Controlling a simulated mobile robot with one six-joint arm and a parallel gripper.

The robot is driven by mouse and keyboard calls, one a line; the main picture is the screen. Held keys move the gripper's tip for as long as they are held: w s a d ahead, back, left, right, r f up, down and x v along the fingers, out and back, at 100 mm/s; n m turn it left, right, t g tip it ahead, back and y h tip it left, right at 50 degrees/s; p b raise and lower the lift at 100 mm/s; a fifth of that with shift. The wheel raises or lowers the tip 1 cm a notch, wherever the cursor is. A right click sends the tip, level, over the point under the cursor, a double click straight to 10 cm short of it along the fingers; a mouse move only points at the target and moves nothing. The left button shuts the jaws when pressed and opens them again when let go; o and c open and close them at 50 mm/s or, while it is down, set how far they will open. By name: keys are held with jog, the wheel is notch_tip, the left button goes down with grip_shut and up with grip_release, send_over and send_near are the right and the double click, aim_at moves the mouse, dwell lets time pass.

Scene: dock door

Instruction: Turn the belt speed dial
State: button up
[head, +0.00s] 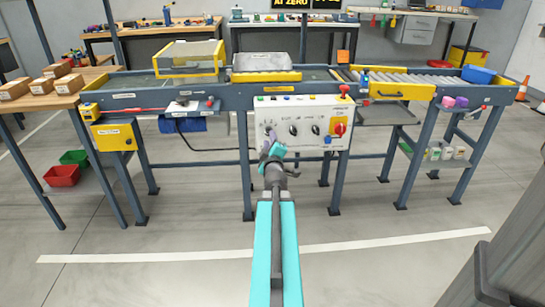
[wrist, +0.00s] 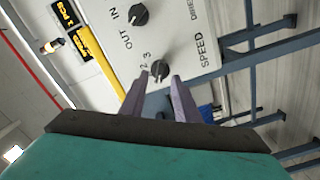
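The white control panel (head: 302,112) is mounted on the front of the conveyor frame. In the wrist view the belt speed dial (wrist: 160,69) is a black knob beside the word SPEED and the numbers 2 and 3. My gripper (wrist: 160,76) is open, its two grey fingertips apart on either side of the dial in the picture. I cannot tell whether they touch it or how far off they are. In the head view my gripper (head: 270,143) is in front of the panel's left part and hides much of that dial.
Another black knob (wrist: 138,14), near IN and OUT, sits beside the speed dial. Floor in front is clear.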

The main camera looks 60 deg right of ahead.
jog(key=p+v, duration=0.3)
jog(key=p, duration=0.2)
jog(key=shift+r+p, duration=0.15)
jog(key=shift+p, duration=0.2)
jog(key=p, duration=0.4)
jog(key=shift+s+a, duration=0.15)
jog(key=shift+a, duration=0.1)
jog(key=p+v, duration=0.1)
jog(key=p, duration=0.5)
jog(key=shift+s+a, duration=0.25)
jog(key=shift+s, duration=0.05)
jog(key=shift+p+v, duration=2.75)
jog(key=shift+p, duration=1.15)
jog(key=shift+s, duration=0.1)
